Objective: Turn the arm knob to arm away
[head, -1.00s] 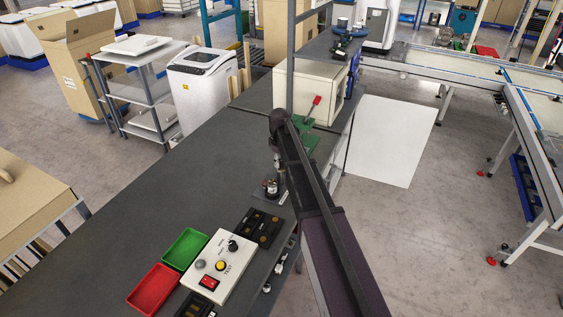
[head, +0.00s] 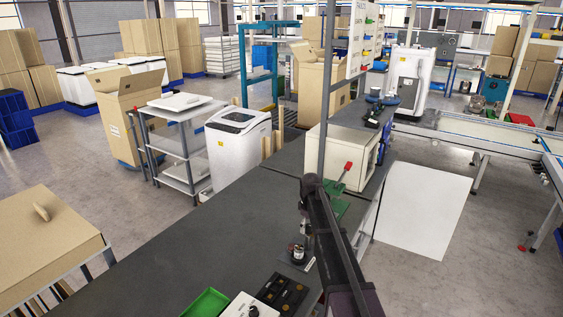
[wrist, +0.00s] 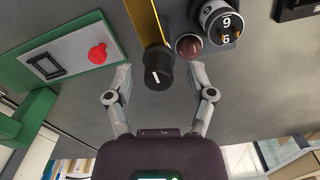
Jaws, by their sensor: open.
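In the wrist view, a black round knob (wrist: 158,70) with a short white pointer line stands out from a grey surface. The line runs roughly up and down in the picture. My gripper (wrist: 160,82) is open, with one finger to the left of the knob and one to the right. Gaps show between the fingers and the knob, and nothing is held. I cannot read any arm or away label beside it. In the head view, my arm crosses the workbench (head: 180,262), and my gripper cannot be made out there.
Close around the knob in the wrist view are a yellow strip (wrist: 146,22), a dark red dome (wrist: 189,46), a numbered dial (wrist: 218,22) and a green-framed plate with a red button (wrist: 97,54). In the head view, a cream box (head: 337,157) stands on the bench.

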